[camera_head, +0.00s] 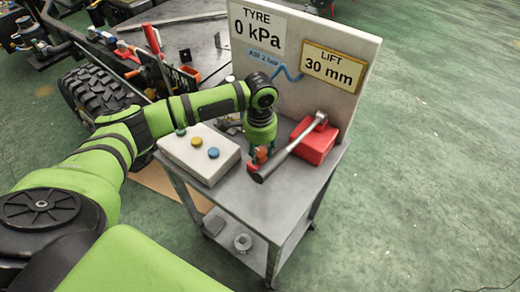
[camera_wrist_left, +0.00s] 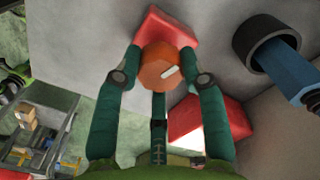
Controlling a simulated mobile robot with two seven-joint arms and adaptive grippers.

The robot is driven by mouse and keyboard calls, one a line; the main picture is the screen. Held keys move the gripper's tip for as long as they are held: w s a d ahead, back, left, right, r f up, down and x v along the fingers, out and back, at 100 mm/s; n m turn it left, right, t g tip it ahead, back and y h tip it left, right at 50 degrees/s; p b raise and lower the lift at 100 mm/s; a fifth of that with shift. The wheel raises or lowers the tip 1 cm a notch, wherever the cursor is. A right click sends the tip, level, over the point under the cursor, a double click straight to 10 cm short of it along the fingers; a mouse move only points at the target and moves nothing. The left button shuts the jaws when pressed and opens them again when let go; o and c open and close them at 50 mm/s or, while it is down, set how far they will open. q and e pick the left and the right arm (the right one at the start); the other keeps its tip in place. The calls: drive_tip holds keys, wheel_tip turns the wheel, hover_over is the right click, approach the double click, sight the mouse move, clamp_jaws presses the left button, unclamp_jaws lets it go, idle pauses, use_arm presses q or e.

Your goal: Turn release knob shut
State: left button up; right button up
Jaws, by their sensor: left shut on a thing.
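The release knob (camera_wrist_left: 156,66) is an orange, faceted knob with a white mark on its face, in the left wrist view. Behind it is a red base (camera_wrist_left: 165,25) on a grey surface. My left gripper (camera_wrist_left: 161,75) has its green fingers on both sides of the knob and is shut on it. In the head view my left gripper (camera_head: 261,156) points down at the cart top, and its fingers largely hide the knob. My right gripper is not in view.
A metal bar with a dark grip (camera_head: 290,150) lies close right of the gripper, reaching a red box (camera_head: 317,142). A pale button box (camera_head: 198,152) stands left on the cart (camera_head: 240,205). A panel (camera_head: 300,55) reading 0 kPa and 30 mm rises behind.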

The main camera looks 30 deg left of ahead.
use_arm(q)
drive_tip(key=shift+s+r+m+p, duration=0.1)
drive_tip(key=shift+m+p, duration=1.2)
drive_tip(key=shift+p, duration=0.1)
drive_tip(key=m+p, duration=0.2)
drive_tip(key=m, duration=0.1)
drive_tip(key=shift+m, duration=0.3)
drive_tip(key=m+p, duration=0.1)
drive_tip(key=m, duration=0.2)
drive_tip(key=shift+m, duration=0.3)
drive_tip(key=m, duration=0.2)
drive_tip(key=m+p, duration=0.1)
drive_tip(key=m, duration=0.1)
drive_tip(key=shift+f+m, duration=0.2)
drive_tip(key=shift+m, duration=0.2)
drive_tip(key=o, duration=1.1)
drive_tip(key=shift+o, duration=0.2)
drive_tip(key=shift+r, duration=0.1)
